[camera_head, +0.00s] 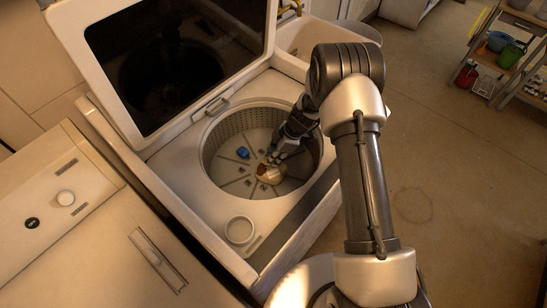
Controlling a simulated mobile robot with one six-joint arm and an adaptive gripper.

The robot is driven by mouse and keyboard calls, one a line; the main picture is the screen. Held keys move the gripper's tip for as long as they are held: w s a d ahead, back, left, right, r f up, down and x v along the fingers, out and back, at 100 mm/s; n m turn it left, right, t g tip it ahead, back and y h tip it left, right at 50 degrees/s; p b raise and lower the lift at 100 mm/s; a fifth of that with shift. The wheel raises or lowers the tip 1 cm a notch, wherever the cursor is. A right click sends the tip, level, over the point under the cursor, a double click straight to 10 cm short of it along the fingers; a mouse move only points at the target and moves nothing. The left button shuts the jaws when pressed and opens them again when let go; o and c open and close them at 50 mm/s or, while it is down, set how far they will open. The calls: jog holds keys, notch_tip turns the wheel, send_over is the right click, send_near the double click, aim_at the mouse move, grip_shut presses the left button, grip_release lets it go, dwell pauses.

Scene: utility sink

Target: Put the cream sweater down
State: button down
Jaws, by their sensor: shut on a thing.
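My gripper (277,158) reaches down into the open drum of a top-loading washer (190,165). It is shut on a small cream bundle, the cream sweater (272,175), low in the drum near its floor. A brown patch shows on the bundle's left side. I cannot tell whether the sweater touches the drum floor. My wrist and forearm hide the drum's right side and part of the gripper.
A small blue item (243,153) lies on the drum floor, left of the sweater. The washer lid (180,60) stands open behind. A utility sink (310,40) is at the back, another machine (60,215) at left. A shelf (505,60) stands far right; the floor between is clear.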

jog(key=shift+f, duration=0.3)
jog(key=c, duration=1.4)
grip_release()
jog(key=shift+r, duration=0.1)
jog(key=shift+c, duration=0.2)
jog(key=shift+r, duration=0.1)
